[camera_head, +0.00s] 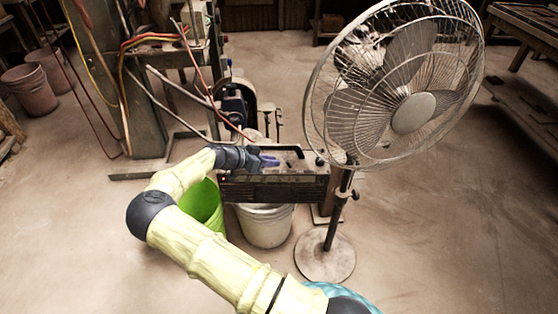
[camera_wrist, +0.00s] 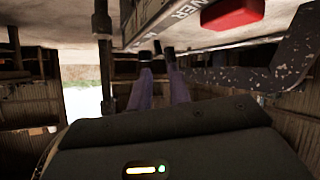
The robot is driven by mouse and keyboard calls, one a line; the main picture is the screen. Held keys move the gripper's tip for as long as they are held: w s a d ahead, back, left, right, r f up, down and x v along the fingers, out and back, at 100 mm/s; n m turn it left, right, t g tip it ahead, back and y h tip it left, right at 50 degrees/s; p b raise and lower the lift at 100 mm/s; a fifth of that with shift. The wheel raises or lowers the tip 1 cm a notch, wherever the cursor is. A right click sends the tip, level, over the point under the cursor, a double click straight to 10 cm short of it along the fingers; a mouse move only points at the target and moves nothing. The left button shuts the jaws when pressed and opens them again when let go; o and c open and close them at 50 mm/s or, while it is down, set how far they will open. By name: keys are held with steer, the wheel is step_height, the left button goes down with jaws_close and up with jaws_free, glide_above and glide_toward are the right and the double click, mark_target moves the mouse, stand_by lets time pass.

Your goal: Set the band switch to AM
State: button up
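A dark box-shaped radio (camera_head: 290,187) with a lighter top stands in the middle of the head view, beneath my gripper (camera_head: 272,160). In the wrist view, part of its panel (camera_wrist: 195,25) fills the top edge, with a red button (camera_wrist: 230,13) and lettering ending in "WER". My gripper's two purple fingers (camera_wrist: 157,52) point at this panel, with a narrow gap between them. A small dark piece shows between the dark fingertips; I cannot tell whether it is the band switch or whether they touch it. The switch's setting cannot be read.
A standing fan (camera_head: 413,113) is close on the right of the radio. A green bucket (camera_head: 205,205) and a white bucket (camera_head: 264,226) stand below it. Hoses and a machine post (camera_head: 125,80) are on the left.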

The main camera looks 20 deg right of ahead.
steer(key=p+v, duration=0.1)
steer(key=v, duration=1)
steer(key=shift+a, duration=0.1)
